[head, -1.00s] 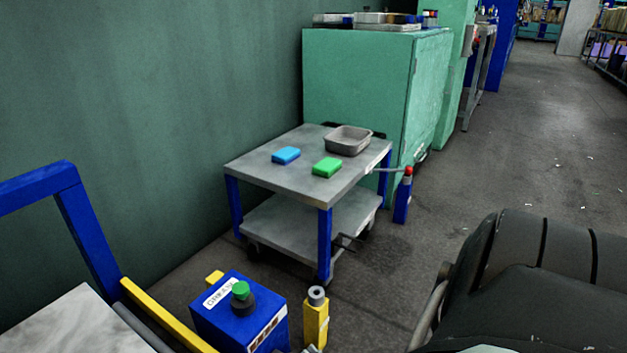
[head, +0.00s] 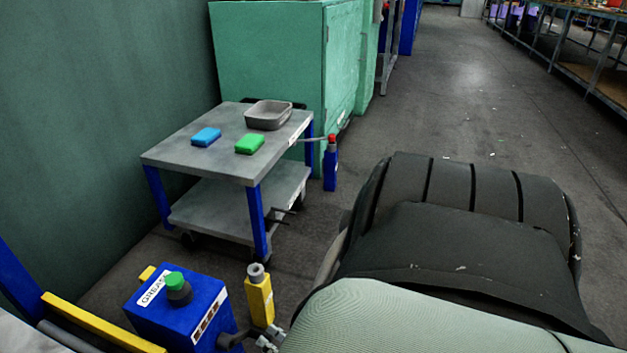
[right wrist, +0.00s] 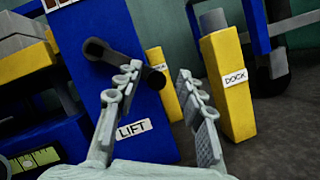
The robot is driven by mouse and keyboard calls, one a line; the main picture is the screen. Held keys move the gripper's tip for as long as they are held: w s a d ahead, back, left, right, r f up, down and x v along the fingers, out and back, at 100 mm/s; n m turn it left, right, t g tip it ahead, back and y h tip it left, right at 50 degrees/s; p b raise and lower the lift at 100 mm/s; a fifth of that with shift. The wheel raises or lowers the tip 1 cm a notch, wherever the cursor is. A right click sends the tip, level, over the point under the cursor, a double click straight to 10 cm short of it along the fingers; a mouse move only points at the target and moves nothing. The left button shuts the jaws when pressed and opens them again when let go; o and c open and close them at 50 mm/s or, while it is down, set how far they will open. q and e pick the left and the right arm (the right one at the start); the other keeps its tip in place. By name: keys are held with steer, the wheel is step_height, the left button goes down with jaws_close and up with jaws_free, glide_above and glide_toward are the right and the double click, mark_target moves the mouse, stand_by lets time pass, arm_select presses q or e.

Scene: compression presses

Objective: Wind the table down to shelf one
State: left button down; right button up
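A blue post (head: 170,310) with a green-capped knob on top stands at the lower left of the head view. In the right wrist view the blue post (right wrist: 135,25) carries a LIFT label (right wrist: 133,129) and a dark crank (right wrist: 112,58). The crank's handle (right wrist: 155,78) shows between my right gripper's fingertips (right wrist: 160,75). The fingers are apart; contact cannot be told. My right gripper (head: 270,341) also shows at the head view's bottom edge, beside the crank (head: 230,341). Only a corner of a pale table top (head: 15,335) shows at lower left. My left gripper is out of view.
A yellow DOCK post (head: 260,300) stands right of the blue post. Beyond is a two-level cart (head: 165,157) with a blue block (head: 206,137), a green block (head: 250,144) and a grey tray (head: 268,115). A green cabinet (head: 265,55) stands behind. Floor is free to the right.

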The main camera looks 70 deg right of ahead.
steer(key=s+a, duration=0.1)
steer(key=s, duration=1.1)
steer(key=shift+a, duration=0.3)
